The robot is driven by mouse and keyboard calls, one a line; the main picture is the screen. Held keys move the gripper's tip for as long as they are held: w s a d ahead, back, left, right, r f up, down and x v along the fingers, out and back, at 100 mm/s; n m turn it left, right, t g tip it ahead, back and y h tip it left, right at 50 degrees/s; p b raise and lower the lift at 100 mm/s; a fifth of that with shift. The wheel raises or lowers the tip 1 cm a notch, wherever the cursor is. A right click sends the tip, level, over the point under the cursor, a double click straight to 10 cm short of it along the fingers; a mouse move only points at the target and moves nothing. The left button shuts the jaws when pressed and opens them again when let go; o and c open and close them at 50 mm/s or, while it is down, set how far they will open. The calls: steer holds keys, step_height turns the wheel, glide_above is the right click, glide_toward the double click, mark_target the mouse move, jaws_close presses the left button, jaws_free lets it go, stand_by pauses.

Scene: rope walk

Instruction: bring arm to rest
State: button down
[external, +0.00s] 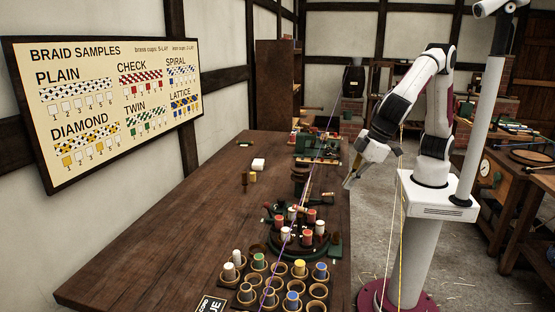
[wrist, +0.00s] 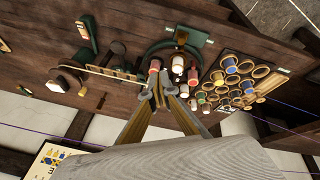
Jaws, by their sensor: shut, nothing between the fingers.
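My white arm (external: 429,88) rises from a pedestal at the right of the table and bends down toward the table's right edge. My gripper (external: 347,184) hangs beside that edge, pointing down and left, apart from the things on the table. It also shows in the wrist view (wrist: 160,90), its fingertips close together with nothing between them. Beyond the fingertips in that view is the round dark green braiding stand (wrist: 150,50) with red and white bobbins. The same stand (external: 272,244) sits on the table in the external view.
Several cups with bobbins (external: 300,268) stand at the table's (external: 170,240) near end. A green machine (external: 318,148) stands at the far end. A purple line runs along the table. White and yellow cords hang near my pedestal.

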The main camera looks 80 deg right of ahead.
steer(key=s+d+r+m, duration=0.1)
steer(key=s+d, duration=0.4)
steer(key=d, duration=0.7)
steer(key=s+d+r+m, duration=0.2)
steer(key=s+d+r, duration=0.2)
steer(key=d, duration=0.9)
steer(key=s+d+r+m+t, duration=0.1)
steer(key=s+d, duration=0.5)
steer(key=d, duration=0.7)
steer(key=shift+s+d+r+m+y, duration=0.25)
steer(key=shift+r+m, duration=0.35)
steer(key=shift+r, duration=0.6)
